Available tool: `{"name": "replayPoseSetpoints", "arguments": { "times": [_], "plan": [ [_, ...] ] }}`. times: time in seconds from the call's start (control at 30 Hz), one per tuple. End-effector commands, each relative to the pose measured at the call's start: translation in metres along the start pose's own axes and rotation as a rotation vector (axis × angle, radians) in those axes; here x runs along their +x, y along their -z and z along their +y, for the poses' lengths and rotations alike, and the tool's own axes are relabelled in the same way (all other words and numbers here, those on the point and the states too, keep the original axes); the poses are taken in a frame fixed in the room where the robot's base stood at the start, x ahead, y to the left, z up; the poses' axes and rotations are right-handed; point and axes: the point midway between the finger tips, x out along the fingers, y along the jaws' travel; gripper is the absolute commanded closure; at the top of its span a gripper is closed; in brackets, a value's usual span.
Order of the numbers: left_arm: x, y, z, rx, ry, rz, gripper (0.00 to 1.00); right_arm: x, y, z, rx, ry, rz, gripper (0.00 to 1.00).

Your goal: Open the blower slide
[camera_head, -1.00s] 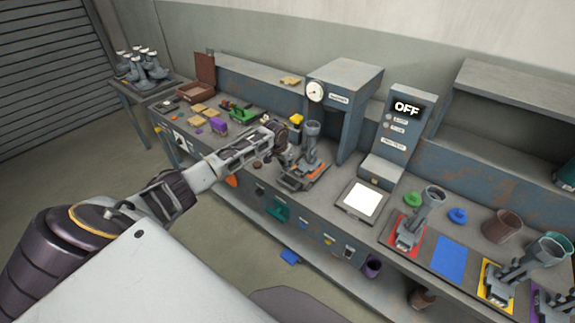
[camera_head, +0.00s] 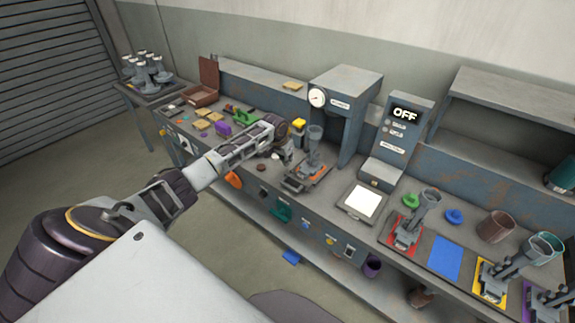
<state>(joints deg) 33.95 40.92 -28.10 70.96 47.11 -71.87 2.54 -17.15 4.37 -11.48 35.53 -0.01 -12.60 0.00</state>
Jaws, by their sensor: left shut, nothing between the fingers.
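A grey device with an upright tube (camera_head: 315,142) stands on an orange-edged plate (camera_head: 318,180) on the bench, in front of the gauge cabinet. No part that I can read as the blower slide is clearly marked, and the details at the device's base are too small to tell. My left arm reaches in from the left. My left gripper (camera_head: 284,155) is shut and empty, just left of the device. Whether its fingertips touch the device, I cannot tell. My right gripper is not in view.
A grey cabinet (camera_head: 355,84) with a round gauge and a control panel (camera_head: 402,135) reading OFF stand behind. A white pad (camera_head: 361,200) lies to the right. Similar tubed devices stand on red (camera_head: 400,243) and yellow mats. A green object (camera_head: 240,113) and small blocks lie left.

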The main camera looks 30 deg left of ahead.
Motion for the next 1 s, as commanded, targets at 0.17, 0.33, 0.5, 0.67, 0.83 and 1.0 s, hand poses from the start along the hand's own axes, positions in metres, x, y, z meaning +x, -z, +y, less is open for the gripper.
{"name": "replayPoseSetpoints", "arguments": {
  "times": [0.17,0.33,0.5,0.67,0.83,1.0],
  "plan": [
    [-0.009,0.006,-0.001,0.001,0.0,0.001,1.0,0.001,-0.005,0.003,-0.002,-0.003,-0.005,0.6],
    [-0.011,0.007,-0.002,0.001,0.0,0.0,1.0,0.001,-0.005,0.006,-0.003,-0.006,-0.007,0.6],
    [-0.011,0.007,-0.002,0.001,0.0,0.0,1.0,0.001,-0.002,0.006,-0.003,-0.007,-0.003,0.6],
    [-0.011,0.007,-0.002,0.001,0.0,0.0,1.0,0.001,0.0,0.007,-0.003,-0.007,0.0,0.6],
    [-0.01,0.006,-0.001,0.002,-0.001,-0.001,1.0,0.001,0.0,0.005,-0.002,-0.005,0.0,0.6],
    [-0.004,-0.001,0.012,0.021,-0.007,-0.009,1.0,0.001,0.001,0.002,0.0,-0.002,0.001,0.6]
  ]
}}
